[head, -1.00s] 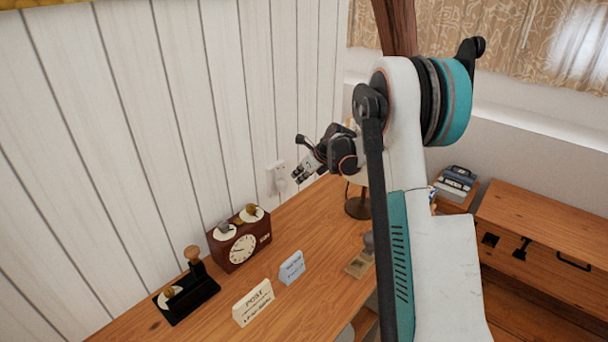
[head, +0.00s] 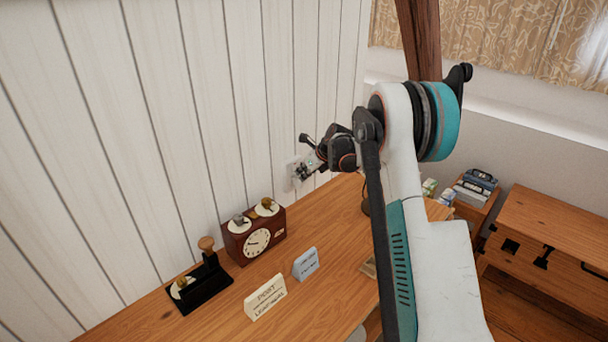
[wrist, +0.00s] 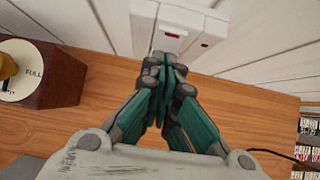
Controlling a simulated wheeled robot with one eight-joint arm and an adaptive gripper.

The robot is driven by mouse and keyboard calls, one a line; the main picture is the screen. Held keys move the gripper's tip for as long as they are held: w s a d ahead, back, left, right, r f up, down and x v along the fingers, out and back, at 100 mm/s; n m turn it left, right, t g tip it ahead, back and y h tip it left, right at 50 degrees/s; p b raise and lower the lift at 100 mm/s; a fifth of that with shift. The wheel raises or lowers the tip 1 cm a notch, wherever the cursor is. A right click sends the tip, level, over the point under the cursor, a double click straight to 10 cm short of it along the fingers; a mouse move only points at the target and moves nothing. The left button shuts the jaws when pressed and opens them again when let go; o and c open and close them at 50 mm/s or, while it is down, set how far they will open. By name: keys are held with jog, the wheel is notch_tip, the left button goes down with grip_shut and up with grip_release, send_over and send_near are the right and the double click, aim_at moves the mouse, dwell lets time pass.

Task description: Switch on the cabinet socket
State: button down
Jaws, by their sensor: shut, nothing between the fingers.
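The white cabinet socket (wrist: 192,18) is on the white plank wall, just above the wooden surface. In the wrist view it shows two small red marks on its front, one near its middle and one at the right.
A black stamp-like item (head: 200,287), a cream sign (head: 265,298) and a blue-grey sign (head: 305,264) are on the wooden top (head: 345,215). A lamp base is partly hidden behind my arm.

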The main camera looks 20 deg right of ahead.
jog(key=shift+w+a+f, duration=0.1)
jog(key=shift+w+f, duration=0.15)
jog(key=shift+w, duration=0.05)
jog(key=shift+r, duration=0.1)
jog(key=shift+r, duration=0.1)
jog(key=shift+r+p, duration=0.35)
jog(key=shift+r, duration=0.4)
